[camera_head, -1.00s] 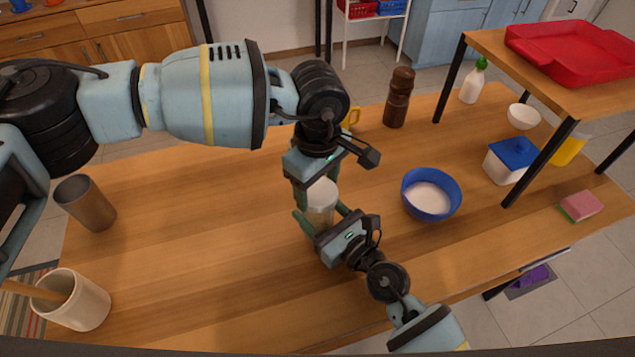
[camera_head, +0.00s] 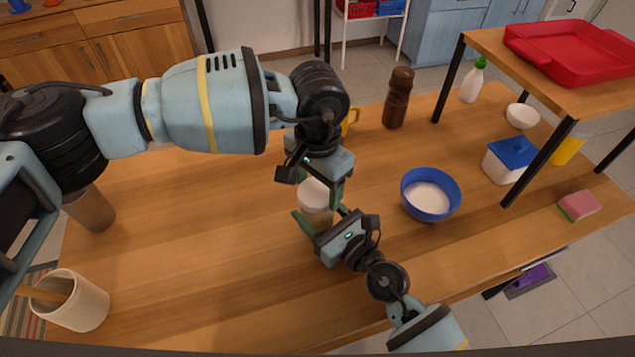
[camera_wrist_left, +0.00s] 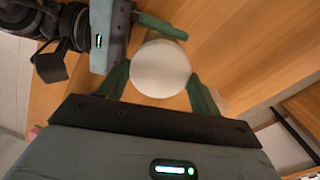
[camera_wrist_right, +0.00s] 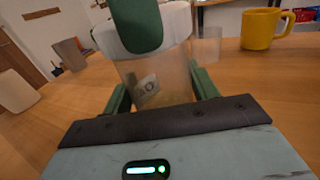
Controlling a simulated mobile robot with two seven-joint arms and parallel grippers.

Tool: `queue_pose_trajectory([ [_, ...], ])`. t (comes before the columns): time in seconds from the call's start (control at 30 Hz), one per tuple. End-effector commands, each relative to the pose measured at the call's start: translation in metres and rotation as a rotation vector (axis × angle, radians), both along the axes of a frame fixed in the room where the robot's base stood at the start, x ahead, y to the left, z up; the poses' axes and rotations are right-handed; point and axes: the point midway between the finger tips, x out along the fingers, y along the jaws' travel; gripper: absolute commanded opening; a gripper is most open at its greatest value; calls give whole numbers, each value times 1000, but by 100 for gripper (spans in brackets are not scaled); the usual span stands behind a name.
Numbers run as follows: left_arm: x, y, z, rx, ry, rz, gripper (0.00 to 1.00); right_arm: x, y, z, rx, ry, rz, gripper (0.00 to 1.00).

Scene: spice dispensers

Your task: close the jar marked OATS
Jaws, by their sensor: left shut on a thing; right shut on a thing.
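A clear jar (camera_head: 317,220) with a round white lid (camera_head: 314,192) stands upright near the middle of the table. In the right wrist view the jar's pale label (camera_wrist_right: 147,87) shows a letter like O; the rest is unreadable. My left gripper (camera_head: 319,186) points down from above, its green fingers on either side of the lid, shut on it. The left wrist view shows the lid (camera_wrist_left: 160,68) between the fingers. My right gripper (camera_head: 318,217) is shut on the jar's body from the side. Whether the lid is fully seated I cannot tell.
A blue bowl (camera_head: 430,194) with white contents stands right of the jar. A brown mill (camera_head: 397,98) and a yellow mug (camera_wrist_right: 262,29) are behind. A metal cup (camera_head: 90,208) and a beige crock (camera_head: 84,300) stand left. The table between crock and jar is clear.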

Motion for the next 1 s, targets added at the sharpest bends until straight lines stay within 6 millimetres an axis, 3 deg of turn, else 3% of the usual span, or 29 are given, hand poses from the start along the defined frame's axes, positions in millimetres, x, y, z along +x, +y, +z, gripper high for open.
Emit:
queue_pose_trajectory([
  [0.2, 0, -1, 1, -2, 1, -153, 42, 0, -1, -2, -2, 4, -1, 0],
  [0.5, 0, -1, 1, -2, 1, -161, 42, 0, -1, -2, -2, 4, -1, 0],
  [0.53, 0, -1, 2, -2, 1, -160, 68, 0, -1, -2, -2, 4, -1, 0],
  [0.67, 0, -1, 1, -1, 0, -159, 85, 0, -1, -2, -2, 4, -1, 0],
  [1.0, 0, 0, 2, -1, 1, -158, 86, 0, -1, -2, -2, 2, 0, 0],
])
